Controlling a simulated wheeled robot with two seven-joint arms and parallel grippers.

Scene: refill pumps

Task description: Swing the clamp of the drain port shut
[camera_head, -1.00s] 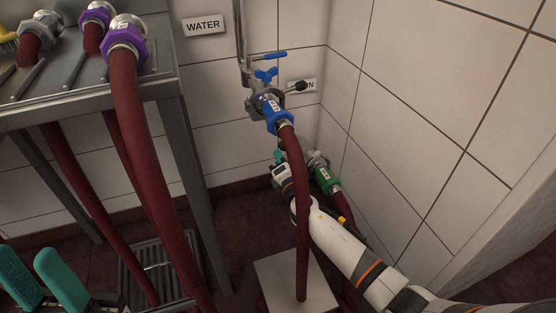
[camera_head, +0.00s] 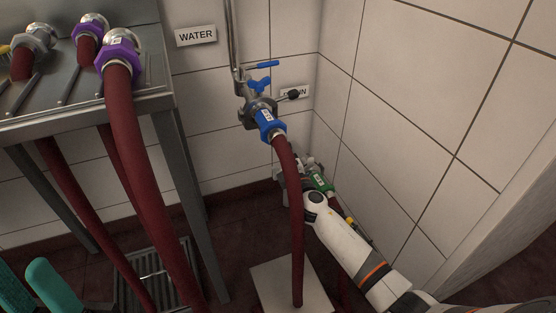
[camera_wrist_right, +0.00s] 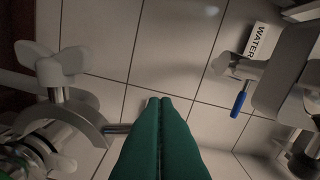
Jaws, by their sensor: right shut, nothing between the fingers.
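The drain port is low in the corner in the head view, with a green coupling (camera_head: 320,182) and a red hose on it. Its clamp shows at the left of the right wrist view as a curved metal band (camera_wrist_right: 75,118) with a wing nut (camera_wrist_right: 62,74). I cannot tell how far the clamp stands open. My right gripper (camera_wrist_right: 166,102) is shut and empty, its green fingers pressed together just right of the band. In the head view the hanging red hose and my wrist hide these fingers. My left gripper (camera_head: 20,268) is open and empty at the lower left.
The water port with a blue coupling (camera_head: 269,124) and red hose (camera_head: 296,220) stands above and left of the drain port. A steel table (camera_head: 100,111) with hoses is at the left. Tiled walls close the corner behind and right.

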